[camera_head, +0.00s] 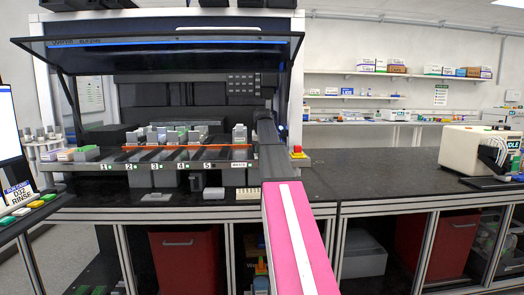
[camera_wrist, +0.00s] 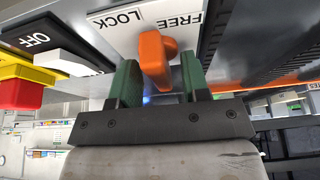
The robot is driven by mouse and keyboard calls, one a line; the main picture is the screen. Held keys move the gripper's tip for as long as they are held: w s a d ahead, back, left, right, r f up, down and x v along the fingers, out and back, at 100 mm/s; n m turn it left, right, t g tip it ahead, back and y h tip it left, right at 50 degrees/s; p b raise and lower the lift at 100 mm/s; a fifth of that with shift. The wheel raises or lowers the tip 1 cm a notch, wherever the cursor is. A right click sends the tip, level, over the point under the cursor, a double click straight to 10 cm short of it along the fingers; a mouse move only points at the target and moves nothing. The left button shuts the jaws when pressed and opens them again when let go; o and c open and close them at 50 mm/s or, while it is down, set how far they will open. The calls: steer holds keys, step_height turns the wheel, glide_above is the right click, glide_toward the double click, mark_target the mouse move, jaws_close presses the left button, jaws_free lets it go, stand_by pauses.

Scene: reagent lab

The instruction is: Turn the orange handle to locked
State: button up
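The orange handle (camera_wrist: 154,58) sits on a white label plate (camera_wrist: 150,15) in the wrist view. The plate reads LOCK and FREE, upside down in the picture. The handle lies below the gap between the two words; which one it is set to I cannot tell. My gripper (camera_wrist: 158,82) is open, with one green finger on each side of the handle. Gaps show between the handle and both fingers, so it is not gripped. In the head view my arm reaches to the right side of the big lab machine (camera_head: 140,45), and the handle is hidden there.
A red button on a yellow base (camera_wrist: 22,88) and a white switch by an OFF label (camera_wrist: 35,40) lie left of my gripper in the wrist view. An orange rail (camera_wrist: 265,83) runs at right. The black bench (camera_head: 375,172) is mostly clear right of my arm.

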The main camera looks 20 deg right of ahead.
steer(key=v, duration=1)
steer(key=shift+s+r, duration=0.2)
steer(key=shift+r, duration=0.1)
steer(key=shift+s+a, duration=0.1)
